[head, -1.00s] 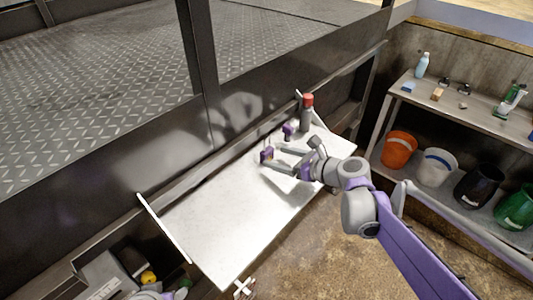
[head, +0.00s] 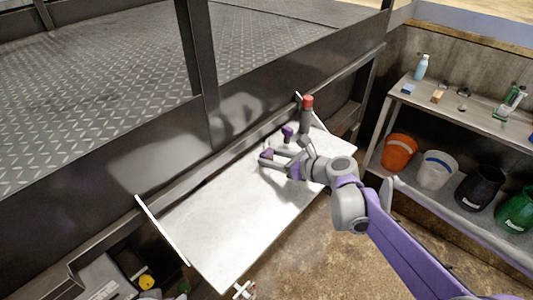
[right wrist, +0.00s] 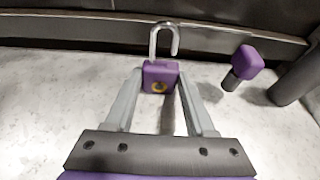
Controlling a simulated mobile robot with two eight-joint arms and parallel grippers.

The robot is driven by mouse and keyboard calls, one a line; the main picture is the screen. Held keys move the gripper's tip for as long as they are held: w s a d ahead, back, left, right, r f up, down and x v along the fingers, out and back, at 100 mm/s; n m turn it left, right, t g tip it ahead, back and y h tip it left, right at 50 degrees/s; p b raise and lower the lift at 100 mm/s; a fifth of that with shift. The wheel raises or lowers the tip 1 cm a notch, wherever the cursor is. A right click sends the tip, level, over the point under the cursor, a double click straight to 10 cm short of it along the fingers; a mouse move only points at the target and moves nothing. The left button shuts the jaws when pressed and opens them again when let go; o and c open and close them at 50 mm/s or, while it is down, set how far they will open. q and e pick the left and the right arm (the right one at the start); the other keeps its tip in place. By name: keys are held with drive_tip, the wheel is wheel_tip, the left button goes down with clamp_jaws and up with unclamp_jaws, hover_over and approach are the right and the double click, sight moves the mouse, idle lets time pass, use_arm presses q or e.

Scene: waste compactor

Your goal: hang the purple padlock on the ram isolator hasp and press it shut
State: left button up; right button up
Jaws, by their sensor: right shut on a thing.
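The purple padlock (right wrist: 160,77) is between the fingertips of my right gripper (right wrist: 160,88), which is shut on its body. Its grey shackle stands up from the body and is open, with the short leg free. In the head view the padlock (head: 266,155) is small, at the tip of my right gripper (head: 272,160), over the pale shelf. I cannot make out the ram isolator hasp in either view. My left gripper is not in view.
The pale shelf (head: 215,220) is largely clear. A purple-headed object with a dark stem (right wrist: 242,66) stands right of the padlock, near a dark red-capped cylinder (head: 306,115). A dark metal wall (head: 130,165) runs behind. A bench (head: 445,110) with buckets beneath stands right.

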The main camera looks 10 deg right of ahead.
drive_tip(key=shift+c, duration=0.4)
drive_tip(key=shift+r+p, duration=1.25)
drive_tip(key=shift+r, duration=1.3)
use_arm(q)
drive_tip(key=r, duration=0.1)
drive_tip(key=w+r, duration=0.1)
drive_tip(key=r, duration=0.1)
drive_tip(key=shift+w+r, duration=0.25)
